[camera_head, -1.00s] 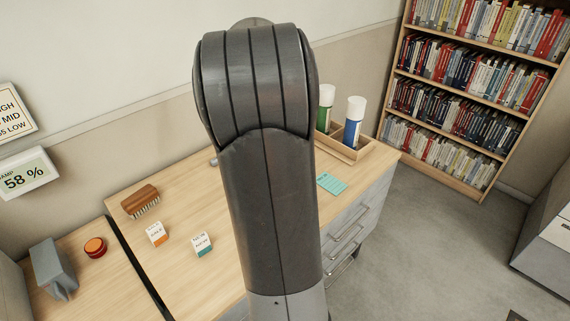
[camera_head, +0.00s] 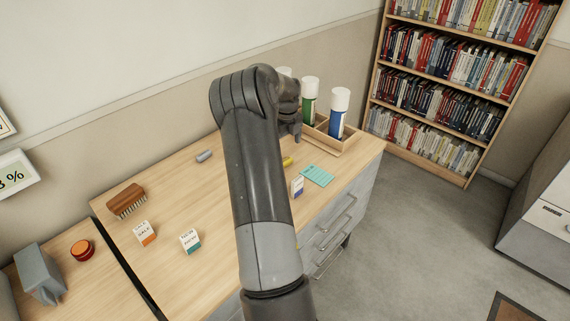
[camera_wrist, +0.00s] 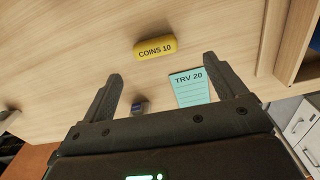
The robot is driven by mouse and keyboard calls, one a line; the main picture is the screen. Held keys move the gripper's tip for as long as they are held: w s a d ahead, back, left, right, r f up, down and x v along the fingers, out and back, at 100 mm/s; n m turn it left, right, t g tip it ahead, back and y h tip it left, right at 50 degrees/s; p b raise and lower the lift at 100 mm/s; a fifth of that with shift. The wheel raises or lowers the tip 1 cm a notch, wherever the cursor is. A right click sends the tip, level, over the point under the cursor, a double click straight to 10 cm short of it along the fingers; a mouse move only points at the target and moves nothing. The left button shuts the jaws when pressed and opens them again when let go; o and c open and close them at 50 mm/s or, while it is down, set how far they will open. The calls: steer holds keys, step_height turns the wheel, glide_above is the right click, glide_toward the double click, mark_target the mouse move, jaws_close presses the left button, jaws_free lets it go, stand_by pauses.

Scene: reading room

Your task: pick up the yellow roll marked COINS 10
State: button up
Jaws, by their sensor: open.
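The yellow roll marked COINS 10 (camera_wrist: 155,48) lies on the wooden desk top, and its label reads clearly in the wrist view. In the head view only a small part of the yellow roll (camera_head: 287,161) shows beside my arm. My gripper (camera_wrist: 162,82) is open and empty, its two fingers spread apart. In the wrist view the roll lies beyond the fingertips, roughly centred between them and not touching them. In the head view my arm hides part of the desk, and a part of my gripper (camera_head: 291,129) shows near the wooden tray.
A teal card marked TRV 20 (camera_wrist: 190,88) lies near the right finger. A small blue-and-white box (camera_head: 297,186) stands near the desk edge. A wooden tray (camera_head: 345,143) holds several capped bottles. A grey roll (camera_head: 204,156), brush (camera_head: 127,201) and small boxes are left of my arm.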

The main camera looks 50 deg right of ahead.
steer(key=shift+a+f, duration=0.2)
steer(key=shift+f, duration=1.55)
steer(key=shift+a+f, duration=0.2)
steer(key=shift+f, duration=1.55)
steer(key=shift+c, duration=0.4)
steer(key=c, duration=1.1)
